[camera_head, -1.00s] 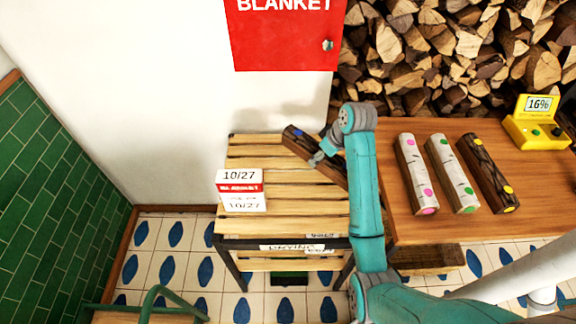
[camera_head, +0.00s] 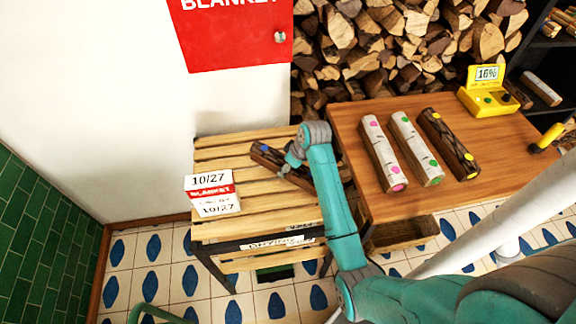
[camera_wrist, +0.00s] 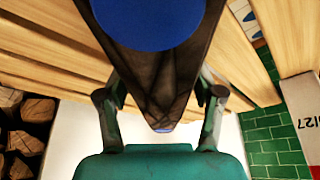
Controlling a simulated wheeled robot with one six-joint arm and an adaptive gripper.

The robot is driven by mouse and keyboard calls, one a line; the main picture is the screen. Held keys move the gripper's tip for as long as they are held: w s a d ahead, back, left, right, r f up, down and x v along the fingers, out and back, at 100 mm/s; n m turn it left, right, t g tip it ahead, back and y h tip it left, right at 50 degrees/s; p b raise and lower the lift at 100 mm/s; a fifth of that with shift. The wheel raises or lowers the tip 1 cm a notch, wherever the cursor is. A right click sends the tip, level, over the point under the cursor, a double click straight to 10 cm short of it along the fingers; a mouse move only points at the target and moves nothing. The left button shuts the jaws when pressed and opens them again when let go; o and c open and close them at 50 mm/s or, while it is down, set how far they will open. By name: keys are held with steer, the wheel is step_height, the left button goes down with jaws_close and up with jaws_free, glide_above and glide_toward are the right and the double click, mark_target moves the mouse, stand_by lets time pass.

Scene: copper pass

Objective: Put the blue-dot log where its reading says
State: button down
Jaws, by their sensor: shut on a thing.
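The blue-dot log (camera_head: 268,158) is dark-barked, with a blue dot near its far left end. My gripper (camera_head: 294,160) is shut around its middle, over the slatted wooden rack (camera_head: 215,158). The wrist view shows the log (camera_wrist: 160,75) between both fingers, its blue dot large at the top and slats behind it. I cannot tell whether it touches the slats. The rack's front has a sign (camera_head: 276,243) that seems to read "DRYING". The yellow meter (camera_head: 487,92) on the wooden table (camera_head: 350,125) reads 16%.
Two pale logs, pink-dotted (camera_head: 382,153) and green-dotted (camera_head: 416,148), and a dark yellow-dotted log (camera_head: 448,142) lie on the table. A white box (camera_head: 212,193) marked 10/27 stands at the rack's left. A red blanket cabinet (camera_head: 235,35) hangs behind; firewood (camera_head: 400,45) is stacked behind the table.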

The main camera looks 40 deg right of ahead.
steer(key=shift+c, duration=0.8)
jaws_free()
steer(key=v, duration=1.2)
steer(key=shift+w+r, duration=0.1)
